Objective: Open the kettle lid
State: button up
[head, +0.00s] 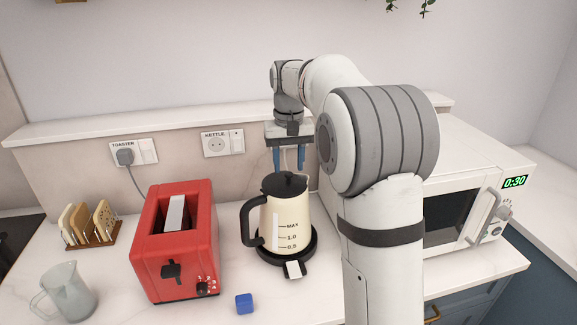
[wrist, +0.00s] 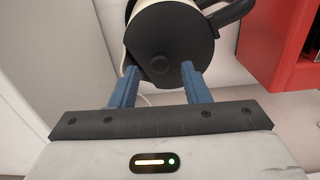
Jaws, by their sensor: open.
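The cream kettle (head: 287,222) stands upright on its black base (head: 287,249), with its black handle (head: 249,224) on the left. Its black lid (head: 284,185) looks closed and has a small knob on top. The lid (wrist: 172,52) and its round knob (wrist: 159,65) also show in the wrist view. My gripper (head: 288,171) points down just above and behind the lid. In the wrist view my gripper (wrist: 158,72) is open, with its blue fingertips on either side of the knob. I cannot tell whether either finger touches it.
A red toaster (head: 178,245) stands left of the kettle, and a white microwave (head: 455,200) stands to the right. A blue cube (head: 244,303) lies in front on the counter. A glass jug (head: 68,290) and a toast rack (head: 90,224) are at the far left.

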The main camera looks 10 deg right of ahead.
jog(key=shift+f, duration=0.75)
grip_shut()
